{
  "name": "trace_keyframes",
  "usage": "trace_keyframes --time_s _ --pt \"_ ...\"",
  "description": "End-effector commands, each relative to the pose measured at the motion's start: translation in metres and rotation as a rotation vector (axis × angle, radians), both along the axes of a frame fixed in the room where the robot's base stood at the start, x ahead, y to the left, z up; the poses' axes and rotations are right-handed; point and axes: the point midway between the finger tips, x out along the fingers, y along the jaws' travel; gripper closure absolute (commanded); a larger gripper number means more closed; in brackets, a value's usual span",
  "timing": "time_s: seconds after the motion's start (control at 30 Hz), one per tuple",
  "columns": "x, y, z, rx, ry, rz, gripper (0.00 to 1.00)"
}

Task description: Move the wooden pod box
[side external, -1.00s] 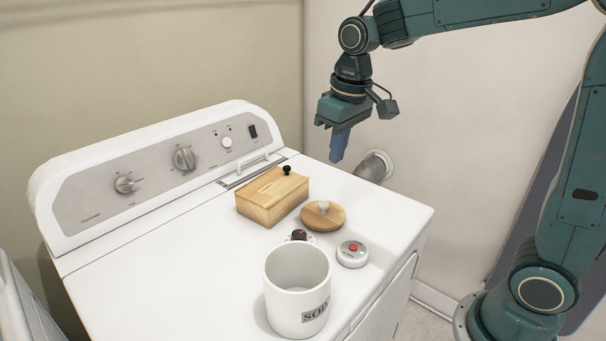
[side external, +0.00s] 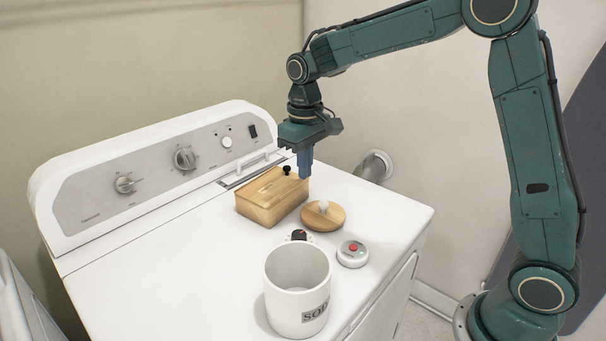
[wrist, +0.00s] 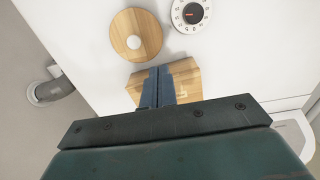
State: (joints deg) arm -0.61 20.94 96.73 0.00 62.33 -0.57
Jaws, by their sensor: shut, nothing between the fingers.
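The wooden pod box (side external: 268,202) is a rectangular, light-wood box with a black knob near its far right end. It sits on the white machine top, below the control panel. My gripper (side external: 304,174) is shut and empty, pointing down by the box's right end near the black knob; I cannot tell whether it touches. In the wrist view the shut fingers (wrist: 159,72) cover part of the wooden box (wrist: 184,82), and its knob is hidden there.
A round wooden lid (side external: 323,216) with a white knob lies just right of the box. The machine top (side external: 170,265) is clear at left.

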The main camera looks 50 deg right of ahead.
Motion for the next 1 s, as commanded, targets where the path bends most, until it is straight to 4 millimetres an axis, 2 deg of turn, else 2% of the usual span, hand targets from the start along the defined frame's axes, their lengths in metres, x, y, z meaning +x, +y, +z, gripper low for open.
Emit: trace_keyframes --time_s 0.27,0.73,1.0 --pt "-0.001 0.0 -0.028 0.0 0.004 0.0 1.0" --pt "-0.001 0.0 -0.095 0.0 0.004 0.0 1.0" --pt "0.024 0.0 -0.095 0.0 0.0 0.0 1.0"
